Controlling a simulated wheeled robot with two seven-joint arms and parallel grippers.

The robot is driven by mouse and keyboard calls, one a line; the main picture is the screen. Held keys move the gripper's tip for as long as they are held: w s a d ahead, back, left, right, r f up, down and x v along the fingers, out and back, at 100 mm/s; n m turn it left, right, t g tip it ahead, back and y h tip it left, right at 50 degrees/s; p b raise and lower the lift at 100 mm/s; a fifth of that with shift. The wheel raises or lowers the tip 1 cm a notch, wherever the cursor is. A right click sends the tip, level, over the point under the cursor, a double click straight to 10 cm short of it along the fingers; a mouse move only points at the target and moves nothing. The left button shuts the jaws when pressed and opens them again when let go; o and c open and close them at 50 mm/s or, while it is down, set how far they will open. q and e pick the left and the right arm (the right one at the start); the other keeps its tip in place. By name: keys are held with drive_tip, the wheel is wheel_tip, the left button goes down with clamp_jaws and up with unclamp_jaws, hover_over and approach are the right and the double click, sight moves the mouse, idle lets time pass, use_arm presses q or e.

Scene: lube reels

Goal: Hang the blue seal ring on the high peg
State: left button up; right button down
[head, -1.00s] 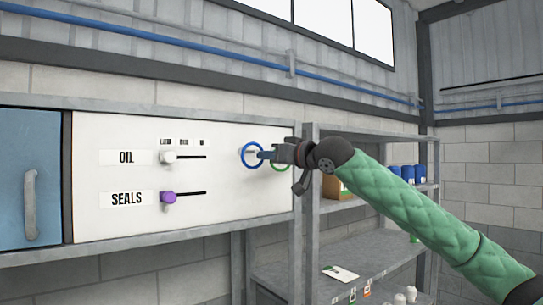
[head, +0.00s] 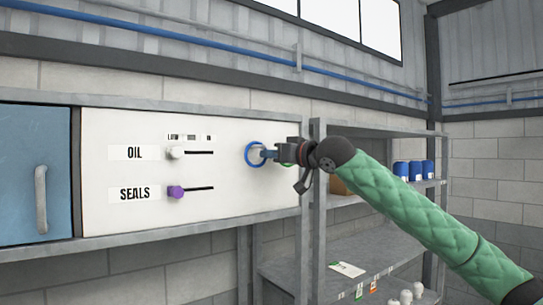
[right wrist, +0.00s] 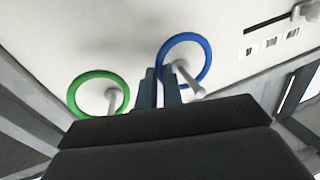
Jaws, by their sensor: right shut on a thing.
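The blue seal ring (head: 246,154) is upright in front of the white panel (head: 235,195). My right gripper (head: 268,154) is shut on the ring's edge nearest the green ring. In the right wrist view the fingers (right wrist: 158,78) meet the blue ring (right wrist: 209,58), and a pale peg (right wrist: 188,80) shows through it, its tip overlapping the ring's lower edge. The ring looks to be around this peg. Whether it rests on it cannot be told. In the head view the fingers and ring hide the peg. My left gripper is not in view.
A green ring (right wrist: 70,98) circles a second peg (right wrist: 111,102) close beside my fingers. A white OIL slider (head: 176,152) and a purple SEALS slider (head: 176,192) are on the panel. Grey shelving (head: 385,245) stands right, below my arm.

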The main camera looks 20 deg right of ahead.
drive_tip(key=c, duration=1.5)
unclamp_jaws()
drive_tip(key=shift+s+f, duration=0.1)
